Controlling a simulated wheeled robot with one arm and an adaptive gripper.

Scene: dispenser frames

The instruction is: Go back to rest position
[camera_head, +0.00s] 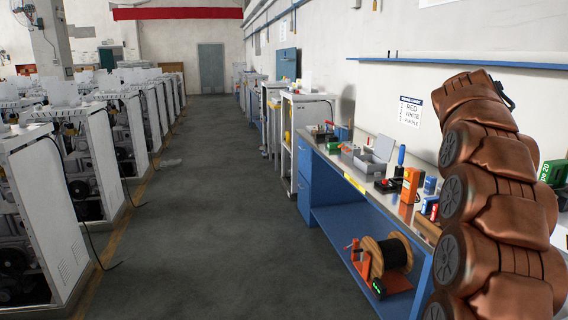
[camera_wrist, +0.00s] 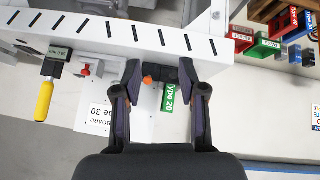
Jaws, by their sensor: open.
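My gripper (camera_wrist: 160,72) is open in the wrist view, its two dark fingers apart. Between and just beyond them is a dark fitting with an orange part (camera_wrist: 148,79) and a green "Type 20" label (camera_wrist: 168,97), on a white panel (camera_wrist: 100,32). I cannot tell whether the fingers touch the fitting. In the head view my copper-coloured arm rises along the right side, bent at the top, and hides part of the bench. The gripper itself cannot be made out there.
A blue workbench (camera_head: 335,188) with tools and boxes runs beside my arm; a cable spool (camera_head: 388,255) sits on its lower shelf. White cabinets (camera_head: 60,190) line the left. The grey aisle floor (camera_head: 205,200) between is mostly clear. A yellow-handled tool (camera_wrist: 44,100) hangs at the panel's left.

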